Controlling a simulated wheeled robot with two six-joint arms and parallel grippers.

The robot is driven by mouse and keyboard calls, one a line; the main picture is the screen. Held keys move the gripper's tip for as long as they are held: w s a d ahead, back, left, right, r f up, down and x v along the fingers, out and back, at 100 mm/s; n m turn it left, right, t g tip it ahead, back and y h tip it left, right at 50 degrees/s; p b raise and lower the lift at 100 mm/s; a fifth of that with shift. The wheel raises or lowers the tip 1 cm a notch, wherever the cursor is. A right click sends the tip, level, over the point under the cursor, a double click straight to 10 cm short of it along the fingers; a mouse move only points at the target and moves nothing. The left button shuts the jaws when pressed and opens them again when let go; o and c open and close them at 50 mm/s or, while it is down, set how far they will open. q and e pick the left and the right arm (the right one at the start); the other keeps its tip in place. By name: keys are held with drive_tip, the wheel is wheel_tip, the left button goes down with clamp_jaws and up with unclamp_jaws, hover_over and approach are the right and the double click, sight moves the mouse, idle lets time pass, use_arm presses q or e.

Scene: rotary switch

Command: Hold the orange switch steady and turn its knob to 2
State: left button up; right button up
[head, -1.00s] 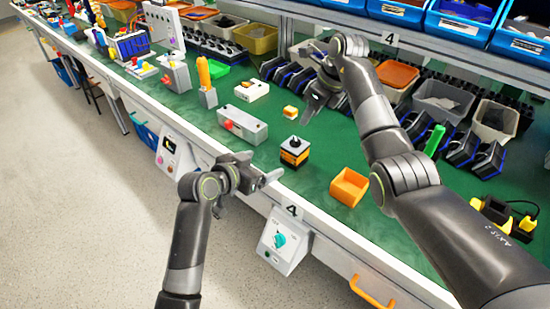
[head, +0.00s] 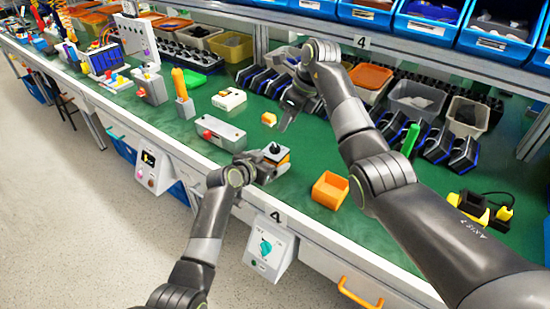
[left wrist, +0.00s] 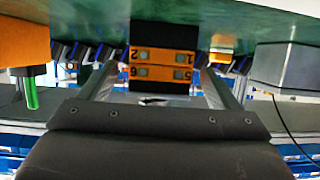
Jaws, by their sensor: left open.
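The orange and black switch (head: 279,158) stands upright on the green bench top near its front edge, with a black knob on top. My left gripper (head: 268,166) is open at bench height, its fingers reaching to either side of the switch and partly hiding it. In the left wrist view the switch (left wrist: 163,55) appears upside down between the two spread fingers (left wrist: 160,88), with gaps on both sides; its labels show 1, 2, 5 and 6. The knob's setting cannot be read. My right gripper (head: 291,108) hangs above the bench behind the switch, apart from it; its jaw opening is unclear.
An orange bin (head: 330,190) stands right of the switch. A grey box with a red button (head: 219,134) is to its left, and a small yellow-orange block (head: 269,119) lies behind. A control box with a teal knob (head: 268,248) hangs on the bench front. Grey and orange bins line the back.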

sight(275, 158)
use_arm(q)
drive_tip(key=shift+x, duration=1.75)
drive_tip(key=shift+c, duration=0.3)
